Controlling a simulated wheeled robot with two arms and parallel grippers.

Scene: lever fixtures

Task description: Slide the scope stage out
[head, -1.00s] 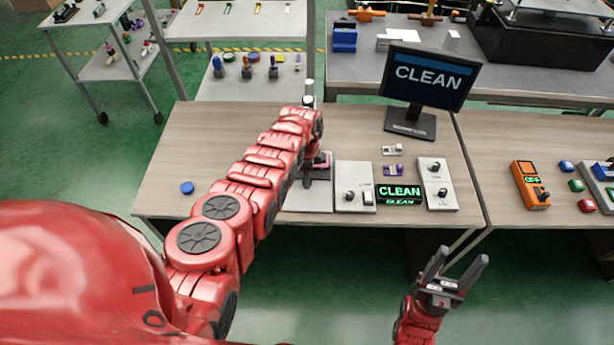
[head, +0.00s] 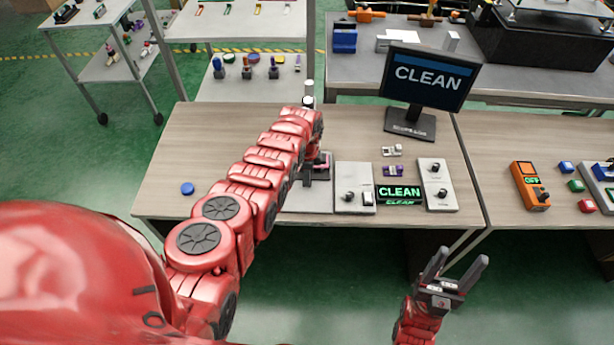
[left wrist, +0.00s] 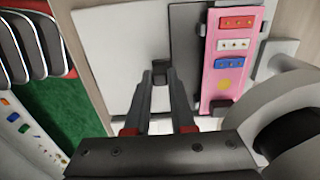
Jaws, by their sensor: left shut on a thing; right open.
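The scope stands on a light base plate (head: 308,198) on the wooden table, largely hidden by my left arm in the head view. Its dark stage (left wrist: 186,45) shows in the left wrist view, with a pink slide (left wrist: 232,52) on it bearing red, white and blue blocks and a yellow dot. A small dark knob (left wrist: 160,69) sits at the stage's edge, over the light plate. My left gripper (left wrist: 160,80) is shut on this knob; in the head view its fingers are hard to make out. My right gripper (head: 452,272) is open and empty, low in front of the table.
Right of the scope are a light switch panel (head: 354,178), a green CLEAN display (head: 399,193) and another panel (head: 437,188). A monitor (head: 425,78) stands behind them. A blue disc (head: 187,188) lies on the clear left part of the table.

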